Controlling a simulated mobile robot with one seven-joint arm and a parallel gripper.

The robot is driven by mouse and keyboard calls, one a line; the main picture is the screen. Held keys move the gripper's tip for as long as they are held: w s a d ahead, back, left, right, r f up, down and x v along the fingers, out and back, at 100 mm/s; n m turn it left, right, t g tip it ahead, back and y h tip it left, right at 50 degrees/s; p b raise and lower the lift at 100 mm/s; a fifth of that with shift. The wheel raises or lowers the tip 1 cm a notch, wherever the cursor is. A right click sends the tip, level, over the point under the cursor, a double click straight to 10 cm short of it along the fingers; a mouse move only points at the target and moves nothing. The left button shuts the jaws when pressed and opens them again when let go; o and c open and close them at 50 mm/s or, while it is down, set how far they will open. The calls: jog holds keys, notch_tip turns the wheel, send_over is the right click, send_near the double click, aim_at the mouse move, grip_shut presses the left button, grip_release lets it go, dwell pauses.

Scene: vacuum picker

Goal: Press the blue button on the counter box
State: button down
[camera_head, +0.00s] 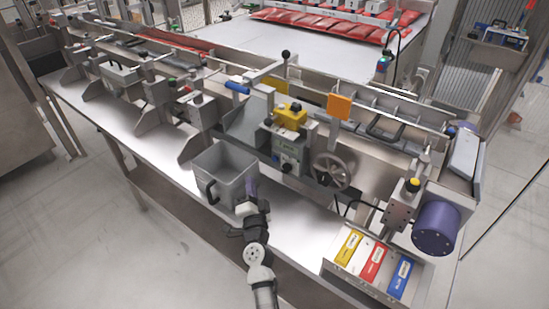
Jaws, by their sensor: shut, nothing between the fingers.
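A grey box with a small marked display (288,150) stands on the bench near the middle, under a yellow block (291,114). It may be the counter box, but no blue button can be made out on it. At the front right, a metal tray (335,272) holds a yellow, a red and a blue labelled piece (402,278). My gripper (250,187) is at the front of a grey open bin (212,160), left of and below the grey box. Its fingers are small and partly blurred against the bin; they look shut and empty.
A handwheel (331,171) and an orange plate (339,106) are right of the grey box. A purple cylinder (436,228) stands above the coloured pieces. A blue-handled lever (237,88) is behind the bin. The bench's front strip (300,217) is clear.

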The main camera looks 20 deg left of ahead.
aim_at(275, 159)
jog(key=shift+w, duration=0.15)
jog(key=w+d+b, duration=0.2)
jog(key=w+d, duration=0.1)
jog(key=w, duration=0.5)
jog(key=shift+b, duration=0.4)
jog(key=shift+w, duration=0.1)
dwell(1.7)
jog(key=shift+w+d, duration=0.15)
jog(key=shift+w, duration=0.15)
jog(key=shift+w+d+b, duration=0.1)
jog(key=shift+w+b, duration=0.25)
jog(key=shift+b, duration=0.1)
dwell(0.6)
jog(key=shift+s, duration=0.15)
jog(key=shift+s+a, duration=0.25)
jog(key=shift+s, duration=0.35)
jog(key=shift+p, duration=0.3)
